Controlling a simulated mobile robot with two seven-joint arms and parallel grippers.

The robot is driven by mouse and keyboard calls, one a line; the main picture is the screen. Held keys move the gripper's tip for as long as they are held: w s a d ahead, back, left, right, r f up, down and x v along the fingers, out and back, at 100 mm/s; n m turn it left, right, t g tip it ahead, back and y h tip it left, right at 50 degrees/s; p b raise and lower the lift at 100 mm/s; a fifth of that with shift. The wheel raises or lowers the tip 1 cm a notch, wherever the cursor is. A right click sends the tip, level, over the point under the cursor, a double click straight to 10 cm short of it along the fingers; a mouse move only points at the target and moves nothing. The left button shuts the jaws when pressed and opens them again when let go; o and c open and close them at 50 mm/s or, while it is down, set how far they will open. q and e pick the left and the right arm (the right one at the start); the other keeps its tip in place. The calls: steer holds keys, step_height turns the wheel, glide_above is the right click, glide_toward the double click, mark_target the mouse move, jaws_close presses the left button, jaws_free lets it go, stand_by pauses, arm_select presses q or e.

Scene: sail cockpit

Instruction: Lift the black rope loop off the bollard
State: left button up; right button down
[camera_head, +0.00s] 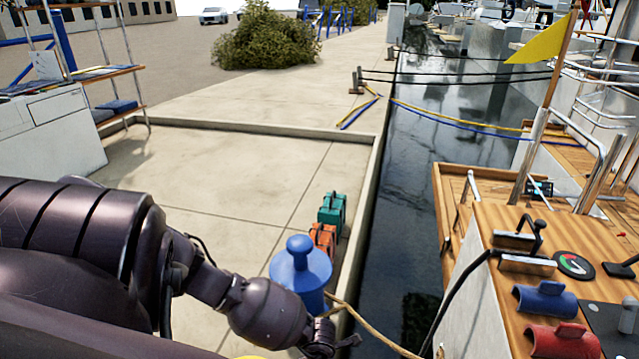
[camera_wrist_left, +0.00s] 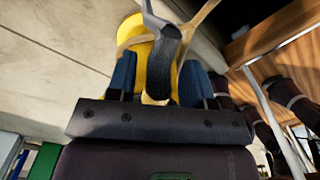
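A yellow bollard (camera_wrist_left: 130,35) fills the space beyond my left gripper (camera_wrist_left: 160,72) in the left wrist view. The black rope (camera_wrist_left: 161,45) crosses in front of the yellow bollard and runs down between the two blue fingers. The fingers stand apart on either side of the rope, with no clear grip on it. In the head view my left gripper (camera_head: 338,341) is at the bottom, right of the blue bollard (camera_head: 301,272). Only a sliver of yellow (camera_head: 250,357) shows at the bottom edge there. My right gripper is not in view.
A tan rope (camera_head: 372,328) runs from beside the blue bollard towards the boat. Green (camera_head: 332,210) and orange (camera_head: 322,238) cases stand on the quay behind it.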

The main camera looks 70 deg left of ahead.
arm_select(q)
jaws_close()
stand_by(0.3)
steer(key=shift+r, duration=0.1)
